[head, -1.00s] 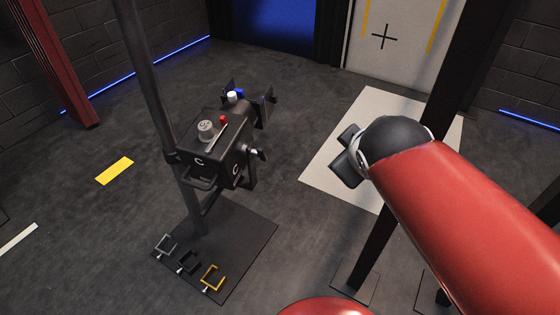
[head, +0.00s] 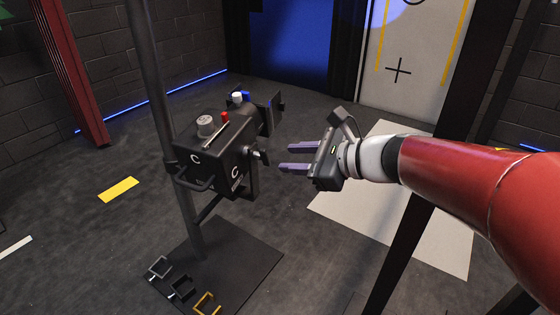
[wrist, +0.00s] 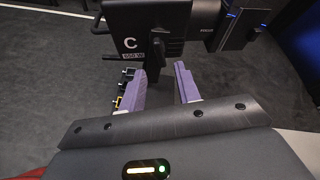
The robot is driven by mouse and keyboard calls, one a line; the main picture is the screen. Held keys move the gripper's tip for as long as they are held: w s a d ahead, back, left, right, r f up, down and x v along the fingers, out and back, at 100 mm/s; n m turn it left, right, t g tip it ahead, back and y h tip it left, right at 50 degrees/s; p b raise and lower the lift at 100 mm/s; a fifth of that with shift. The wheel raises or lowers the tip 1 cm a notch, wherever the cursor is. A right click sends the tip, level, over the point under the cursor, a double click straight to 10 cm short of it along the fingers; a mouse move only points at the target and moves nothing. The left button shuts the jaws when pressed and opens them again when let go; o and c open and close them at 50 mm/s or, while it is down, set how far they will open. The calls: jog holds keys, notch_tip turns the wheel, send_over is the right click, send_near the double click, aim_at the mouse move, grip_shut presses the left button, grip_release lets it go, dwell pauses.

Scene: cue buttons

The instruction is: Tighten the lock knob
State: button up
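The stage lamp (head: 222,155) is a black box with C marks, mounted on a grey pole. The lock knob (head: 262,157) sticks out from the lamp's right side, at its yoke, with a pale shaft and a dark grip. My gripper (head: 284,157) is open and empty, just right of the knob, its purple fingers pointing at it with a small gap. In the wrist view the lamp body (wrist: 122,30) fills the top. The dark knob and yoke (wrist: 160,50) show ahead of and between the open fingers; their outlines merge there.
A white button (head: 238,97), a red button (head: 225,117) and a grey dial (head: 206,121) are on the lamp's top. Several small clamps (head: 181,288) lie on the dark base plate (head: 255,270). A dark post (head: 400,255) stands below my arm.

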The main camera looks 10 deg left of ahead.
aim_at(268, 158)
jog(key=x, duration=0.6)
jog(key=shift+a, duration=0.25)
jog(key=shift+c, duration=0.2)
grip_shut()
